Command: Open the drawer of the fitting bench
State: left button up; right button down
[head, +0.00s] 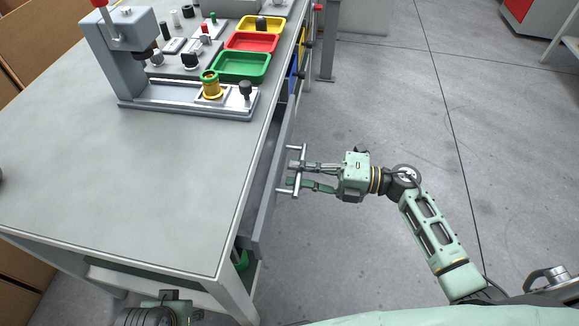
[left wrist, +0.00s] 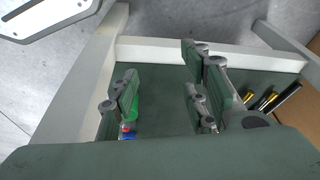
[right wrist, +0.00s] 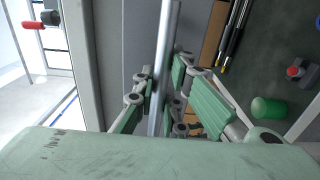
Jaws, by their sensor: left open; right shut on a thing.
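The fitting bench (head: 110,180) has a grey top and fills the left of the head view. Its grey drawer front (head: 262,205) shows along the right side, with a dark gap between it and the bench-top edge; how far out it stands is hard to tell. A metal bar handle (head: 302,154) sticks out from that front. My right gripper (head: 299,175) is shut on the handle bar, which passes between its fingers in the right wrist view (right wrist: 164,60). My left gripper (left wrist: 163,92) is open and empty in the left wrist view, over the bench's lower part.
On the bench stand a grey press fixture (head: 185,95) and green (head: 242,66), red (head: 252,42) and yellow trays. Black rods (left wrist: 270,98) and a green piece (left wrist: 133,106) lie on a dark green surface low down. The floor (head: 400,110) right of the bench is clear.

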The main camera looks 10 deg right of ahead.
pick_arm(q)
jog(key=b+v, duration=0.1)
jog(key=v, duration=0.5)
jog(key=shift+w+r+b, duration=0.25)
jog(key=shift+r+b, duration=0.1)
jog(key=shift+b, duration=0.05)
pick_arm(e)
jog(key=v, duration=1.8)
jog(key=shift+d, duration=0.25)
pick_arm(q)
jog(key=shift+a, duration=0.1)
pick_arm(e)
jog(key=shift+s, duration=0.1)
jog(key=c, duration=1.8)
grip_release()
jog(key=shift+o, duration=0.2)
jog(key=v, duration=1.2)
pick_arm(q)
jog(key=shift+w, duration=0.1)
